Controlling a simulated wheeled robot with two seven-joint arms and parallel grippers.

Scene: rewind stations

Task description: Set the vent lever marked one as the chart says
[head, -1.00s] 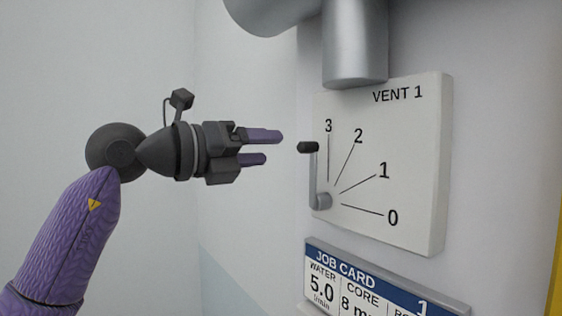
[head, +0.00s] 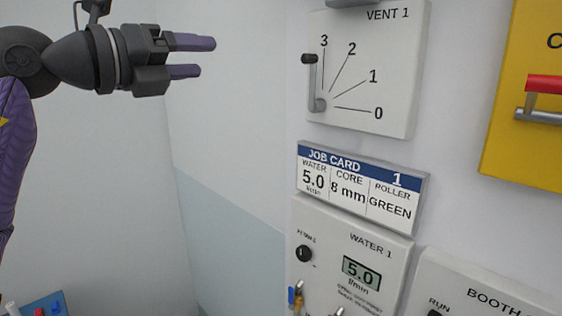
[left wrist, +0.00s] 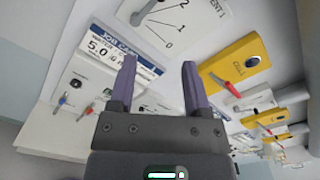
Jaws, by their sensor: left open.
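The white VENT 1 panel (head: 395,65) is on the wall, with a dial marked 0, 1, 2 and 3. Its grey lever (head: 313,85) with a dark knob (head: 309,58) stands nearly upright, just left of the line to 3. My left gripper (head: 206,57) is open and empty, to the left of the panel and apart from the lever. In the left wrist view the open fingers (left wrist: 160,63) have the lever (left wrist: 145,11) beyond them near the top edge. I see no vent chart in these views. My right gripper is not in view.
A job card (head: 365,193) below the vent reads water 5.0, core 8 mm, roller GREEN. Below it is the WATER 1 panel (head: 376,305), displaying 5.0. A yellow box (head: 530,75) with a red handle is at right. The space between gripper and lever looks clear.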

